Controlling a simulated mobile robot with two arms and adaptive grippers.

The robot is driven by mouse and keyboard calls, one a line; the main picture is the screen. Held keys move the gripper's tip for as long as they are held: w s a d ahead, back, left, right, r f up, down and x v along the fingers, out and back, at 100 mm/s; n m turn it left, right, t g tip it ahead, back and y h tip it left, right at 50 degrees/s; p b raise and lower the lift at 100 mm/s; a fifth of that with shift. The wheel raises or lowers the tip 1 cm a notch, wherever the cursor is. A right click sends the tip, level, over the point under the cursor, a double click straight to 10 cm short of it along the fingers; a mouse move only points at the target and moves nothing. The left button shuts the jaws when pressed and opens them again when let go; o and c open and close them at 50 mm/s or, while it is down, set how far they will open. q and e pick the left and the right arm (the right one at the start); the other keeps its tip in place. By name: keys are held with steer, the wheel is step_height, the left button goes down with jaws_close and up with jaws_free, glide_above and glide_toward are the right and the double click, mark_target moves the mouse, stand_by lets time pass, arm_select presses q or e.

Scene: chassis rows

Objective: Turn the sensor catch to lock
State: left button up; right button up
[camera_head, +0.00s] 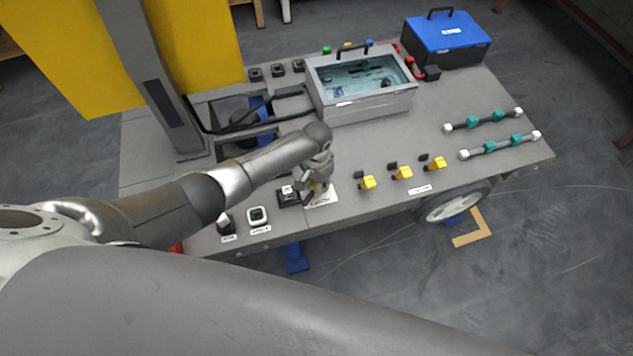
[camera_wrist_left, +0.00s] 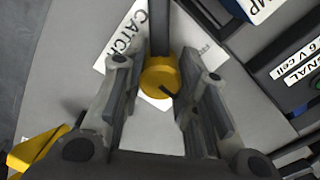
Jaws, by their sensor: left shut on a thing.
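The sensor catch is a round yellow knob (camera_wrist_left: 158,76) with a dark bar reaching from it toward the top of the left wrist view. A white label (camera_wrist_left: 122,38) reading "CATCH" lies beside it, partly covered by a finger. My left gripper (camera_wrist_left: 163,62) is shut on the catch, with one finger on each side. In the head view my left gripper (camera_head: 316,188) is down at the front edge of the grey bench (camera_head: 440,150), and it hides the catch there. My right gripper is not in view.
Several yellow-topped parts (camera_head: 403,173) stand right of my gripper. Black and white switches (camera_head: 257,215) stand left of it. A clear-topped grey box (camera_head: 365,108), a blue case (camera_head: 445,38) and teal-banded bars (camera_head: 485,120) sit farther back and right.

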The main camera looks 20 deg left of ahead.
arm_select(q)
steer(key=m, duration=0.4)
steer(key=shift+m, duration=2.2)
steer(key=o, duration=1.1)
steer(key=shift+c, duration=0.2)
step_height(320, 180, up, 12)
